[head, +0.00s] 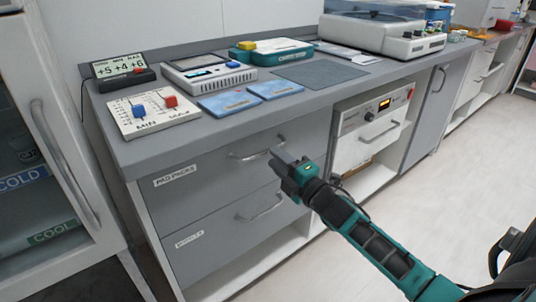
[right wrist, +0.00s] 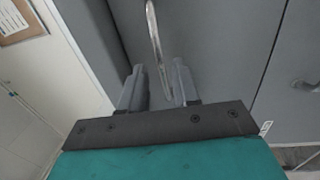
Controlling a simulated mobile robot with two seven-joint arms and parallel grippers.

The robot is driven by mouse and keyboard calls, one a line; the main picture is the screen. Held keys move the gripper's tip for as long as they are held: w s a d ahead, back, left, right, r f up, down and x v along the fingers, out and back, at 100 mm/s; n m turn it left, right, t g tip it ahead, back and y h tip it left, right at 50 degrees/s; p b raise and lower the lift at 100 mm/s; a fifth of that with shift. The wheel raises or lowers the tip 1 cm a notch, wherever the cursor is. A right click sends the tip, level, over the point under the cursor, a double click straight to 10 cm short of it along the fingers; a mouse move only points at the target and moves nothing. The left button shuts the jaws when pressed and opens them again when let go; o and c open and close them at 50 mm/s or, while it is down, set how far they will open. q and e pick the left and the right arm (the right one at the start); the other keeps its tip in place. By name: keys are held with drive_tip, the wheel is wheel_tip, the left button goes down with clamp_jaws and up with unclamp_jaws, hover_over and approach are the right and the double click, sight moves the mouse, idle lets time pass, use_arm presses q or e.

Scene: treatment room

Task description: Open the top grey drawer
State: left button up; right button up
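The top grey drawer (head: 215,172), labelled "PAD PACKS", is shut under the grey counter. Its curved metal bar handle (head: 243,155) is on the right part of its front. My right gripper (head: 278,154) is at the right end of this handle. In the right wrist view the two fingers of the gripper (right wrist: 158,90) are apart, and the metal handle (right wrist: 153,35) runs down toward the gap between them. I cannot tell whether either finger touches it. My left gripper is not in view.
A lower grey drawer (head: 230,225) with its own handle sits beneath. The counter (head: 210,135) carries devices and blue packs. A glass-door cabinet (head: 45,150) stands at the left, and a white unit (head: 365,130) at the right. The floor (head: 470,170) at right is clear.

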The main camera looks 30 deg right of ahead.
drive_tip(key=shift+w+a+r+b, duration=0.1)
drive_tip(key=shift+w+b, duration=0.1)
drive_tip(key=shift+w, duration=0.9)
drive_tip(key=shift+w+a+r+b, duration=0.1)
drive_tip(key=shift+w+b, duration=0.05)
drive_tip(key=shift+w, duration=0.9)
drive_tip(key=shift+c, duration=0.5)
clamp_jaws()
